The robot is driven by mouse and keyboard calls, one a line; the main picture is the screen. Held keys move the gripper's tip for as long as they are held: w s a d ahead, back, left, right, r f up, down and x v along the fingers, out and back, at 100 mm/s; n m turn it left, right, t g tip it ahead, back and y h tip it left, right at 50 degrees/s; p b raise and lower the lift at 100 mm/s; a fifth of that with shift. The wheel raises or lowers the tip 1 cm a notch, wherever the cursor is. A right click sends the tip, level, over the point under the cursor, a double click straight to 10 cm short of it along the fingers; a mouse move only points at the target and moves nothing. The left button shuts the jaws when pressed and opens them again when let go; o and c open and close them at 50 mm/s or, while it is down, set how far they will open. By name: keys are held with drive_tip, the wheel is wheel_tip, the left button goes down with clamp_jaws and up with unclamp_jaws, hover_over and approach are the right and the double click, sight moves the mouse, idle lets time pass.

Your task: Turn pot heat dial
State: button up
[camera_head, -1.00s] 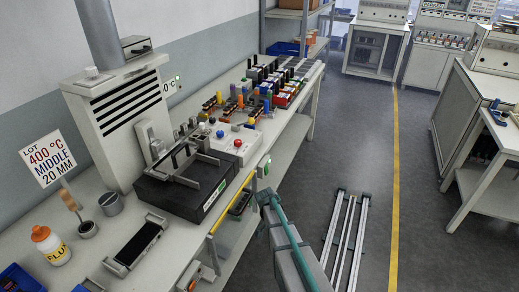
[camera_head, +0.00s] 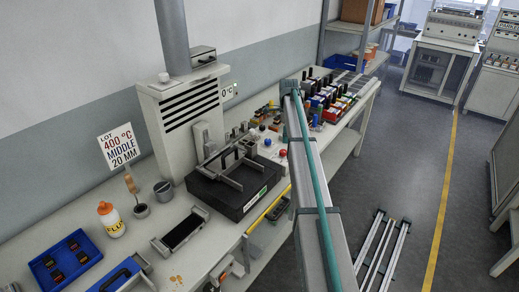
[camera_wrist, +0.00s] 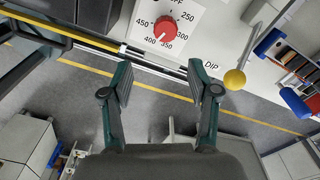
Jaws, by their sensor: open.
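The red heat dial (camera_wrist: 165,29) sits on a white scale plate (camera_wrist: 185,17) at the top of the wrist view. Numbers from 250 to 450 ring it. A small pale mark shows on its lower edge, but its exact setting is too small to read. My gripper (camera_wrist: 160,82) is open and empty, its two fingers apart below the dial and not touching it. In the head view the dial and gripper cannot be made out; my arm crosses there. A placard (camera_head: 120,146) reads LOT 400 °C, MIDDLE, 20 MM. A small display (camera_head: 228,93) reads 0 °C.
A black block (camera_head: 217,200) with metal bars stands on the bench in front of a vented white housing (camera_head: 187,128). Connector parts crowd the bench behind.

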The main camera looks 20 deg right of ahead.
sight(283, 151)
drive_tip(key=f+p, duration=0.1)
drive_tip(key=f, duration=0.2)
drive_tip(key=f+p, duration=0.1)
drive_tip(key=f, duration=0.2)
drive_tip(key=w+f+p, duration=0.1)
drive_tip(key=f, duration=0.2)
drive_tip(key=shift+w+a+f+p, duration=0.1)
drive_tip(key=shift+a+p, duration=0.2)
drive_tip(key=shift+p, duration=0.1)
clamp_jaws()
